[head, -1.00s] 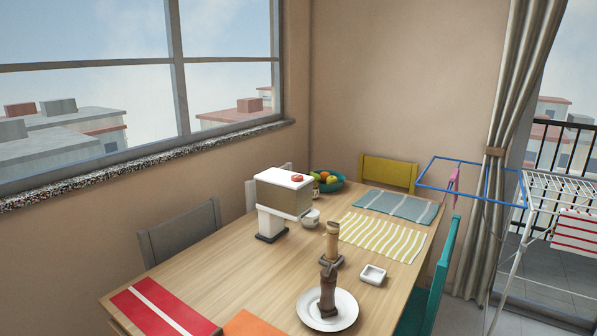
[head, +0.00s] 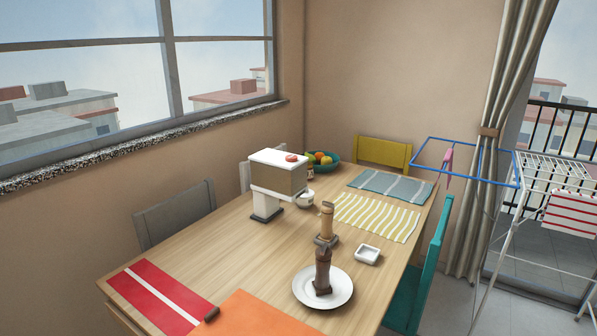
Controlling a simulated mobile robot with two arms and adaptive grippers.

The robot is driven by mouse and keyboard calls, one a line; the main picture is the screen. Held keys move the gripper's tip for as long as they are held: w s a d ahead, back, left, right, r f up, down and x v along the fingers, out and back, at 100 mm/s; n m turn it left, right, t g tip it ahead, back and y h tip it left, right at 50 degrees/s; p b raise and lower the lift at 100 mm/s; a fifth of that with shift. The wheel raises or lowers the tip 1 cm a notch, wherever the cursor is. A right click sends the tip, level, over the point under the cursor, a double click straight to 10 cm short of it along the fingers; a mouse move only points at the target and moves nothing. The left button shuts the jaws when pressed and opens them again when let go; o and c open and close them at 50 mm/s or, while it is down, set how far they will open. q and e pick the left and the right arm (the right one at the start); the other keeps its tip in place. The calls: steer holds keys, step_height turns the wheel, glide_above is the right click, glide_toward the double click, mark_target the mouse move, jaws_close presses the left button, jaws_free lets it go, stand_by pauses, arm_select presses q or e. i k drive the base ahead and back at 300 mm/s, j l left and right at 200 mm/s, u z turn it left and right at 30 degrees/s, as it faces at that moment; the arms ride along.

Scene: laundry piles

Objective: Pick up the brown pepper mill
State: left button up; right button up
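A dark brown mill (head: 322,272) stands upright on a round white plate (head: 336,298) near the front right of the wooden table. The dark mill's top overlaps the lighter mill's base in this view. Neither of my grippers is in view, and nothing is seen touching either mill.
A small white square dish (head: 368,255) sits right of the mills. A white-topped box on a stand (head: 278,180) is behind left. Orange (head: 262,318), red (head: 155,302) and striped (head: 378,217) mats lie flat. A teal chair (head: 424,275) stands at the right edge.

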mark_target(322, 286)
steer(key=u, duration=0.35)
steer(key=i+l+u, duration=0.1)
steer(key=u, duration=0.3)
steer(key=l+u, duration=0.6)
steer(key=u, duration=0.15)
steer(key=l+u, duration=0.25)
steer(key=u, duration=0.15)
